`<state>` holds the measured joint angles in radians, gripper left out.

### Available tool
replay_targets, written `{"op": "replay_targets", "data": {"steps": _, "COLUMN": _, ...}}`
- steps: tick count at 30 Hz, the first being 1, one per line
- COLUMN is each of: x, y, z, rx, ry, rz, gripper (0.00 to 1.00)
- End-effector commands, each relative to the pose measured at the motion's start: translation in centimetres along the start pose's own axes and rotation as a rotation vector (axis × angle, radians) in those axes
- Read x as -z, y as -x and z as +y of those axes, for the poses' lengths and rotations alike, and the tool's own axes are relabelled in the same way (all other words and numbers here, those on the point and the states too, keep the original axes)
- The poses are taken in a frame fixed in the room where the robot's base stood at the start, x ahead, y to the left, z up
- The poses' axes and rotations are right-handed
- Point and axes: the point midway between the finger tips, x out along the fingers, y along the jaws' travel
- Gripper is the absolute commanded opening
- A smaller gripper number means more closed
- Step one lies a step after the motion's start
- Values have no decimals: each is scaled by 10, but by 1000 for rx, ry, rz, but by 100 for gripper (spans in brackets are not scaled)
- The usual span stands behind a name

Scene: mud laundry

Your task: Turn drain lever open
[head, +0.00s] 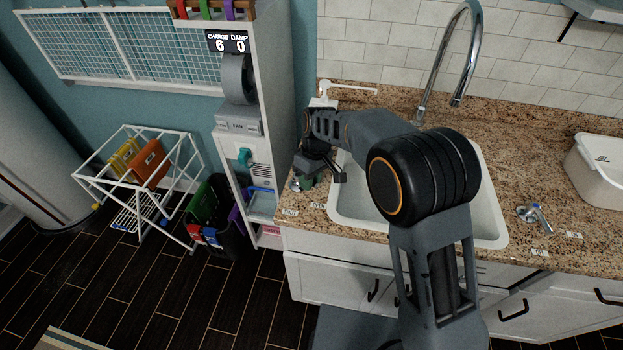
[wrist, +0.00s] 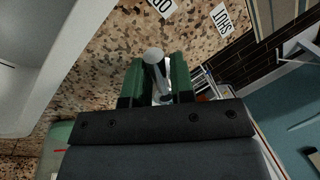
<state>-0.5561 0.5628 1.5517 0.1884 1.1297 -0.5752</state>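A small metallic lever (wrist: 153,58) with a pale rounded end stands between my gripper's two green fingers in the wrist view. My gripper (wrist: 156,82) is open, with a finger on each side of the lever; a gap shows beside the left finger, while contact at the right finger is unclear. In the head view my gripper (head: 308,180) is low over the counter at the sink's left front corner, partly hiding this lever (head: 294,185). Another lever (head: 537,215), with a blue handle, is right of the sink. I cannot tell from the labels which one is the drain lever.
The white sink (head: 489,190) lies beneath my arm, with a tall chrome faucet (head: 472,55) behind it. A white basin (head: 597,175) is at right. A tall cabinet (head: 283,110) stands close left of my gripper. Small labels (head: 289,212) lie along the counter's front edge.

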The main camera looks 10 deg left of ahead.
Motion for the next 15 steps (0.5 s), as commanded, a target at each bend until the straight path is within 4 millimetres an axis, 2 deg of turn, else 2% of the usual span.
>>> {"op": "replay_targets", "data": {"steps": 1, "x": 0, "y": 0, "z": 0, "rx": 0, "ry": -2, "rz": 1, "gripper": 27}}
{"op": "replay_targets", "data": {"steps": 5, "x": 0, "y": 1, "z": 1, "rx": -1, "ry": -5, "rz": 3, "gripper": 40}}
{"op": "replay_targets", "data": {"steps": 15, "x": 0, "y": 8, "z": 2, "rx": -3, "ry": -7, "rz": 7, "gripper": 40}}
